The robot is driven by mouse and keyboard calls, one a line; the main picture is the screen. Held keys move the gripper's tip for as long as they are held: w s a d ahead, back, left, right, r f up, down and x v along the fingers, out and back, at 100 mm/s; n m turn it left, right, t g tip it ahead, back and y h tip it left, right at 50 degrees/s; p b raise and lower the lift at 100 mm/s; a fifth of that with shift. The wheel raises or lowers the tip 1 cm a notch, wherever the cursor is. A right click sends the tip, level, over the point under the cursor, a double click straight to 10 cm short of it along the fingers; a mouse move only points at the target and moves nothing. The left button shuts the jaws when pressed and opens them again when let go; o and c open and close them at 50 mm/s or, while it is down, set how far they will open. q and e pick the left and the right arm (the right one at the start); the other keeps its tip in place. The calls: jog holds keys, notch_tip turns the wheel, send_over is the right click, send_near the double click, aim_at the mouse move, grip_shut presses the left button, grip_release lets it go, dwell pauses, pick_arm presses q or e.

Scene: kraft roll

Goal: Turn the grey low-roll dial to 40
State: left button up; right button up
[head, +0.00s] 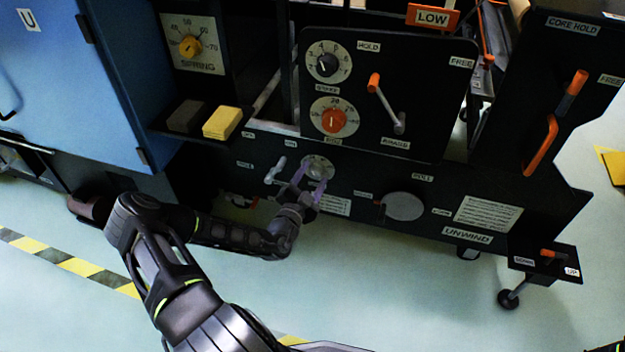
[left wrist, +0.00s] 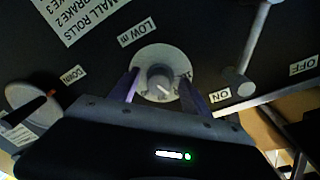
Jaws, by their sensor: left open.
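The grey low-roll dial (head: 318,167) is on the dark lower panel of the machine, below the orange-knobbed dial. In the left wrist view the dial (left wrist: 161,70) has a pale round scale and a grey knob with a white pointer line; the scale numbers are too small to read. A label starting "LOW" sits beside it. My left gripper (head: 309,184) is open in front of the dial. In the left wrist view its fingers (left wrist: 160,90) stand on either side of the knob; I cannot tell whether they touch it. My right gripper is not in view.
A grey lever (head: 276,170) with ON and OFF labels is close to the left of the dial. A round grey disc (head: 403,206) is to its right. Above are an orange dial (head: 334,121), a black dial (head: 327,65) and an orange-tipped lever (head: 386,103).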

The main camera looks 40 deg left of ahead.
pick_arm(q)
jog(key=shift+c, duration=0.3)
grip_shut()
dwell(0.4)
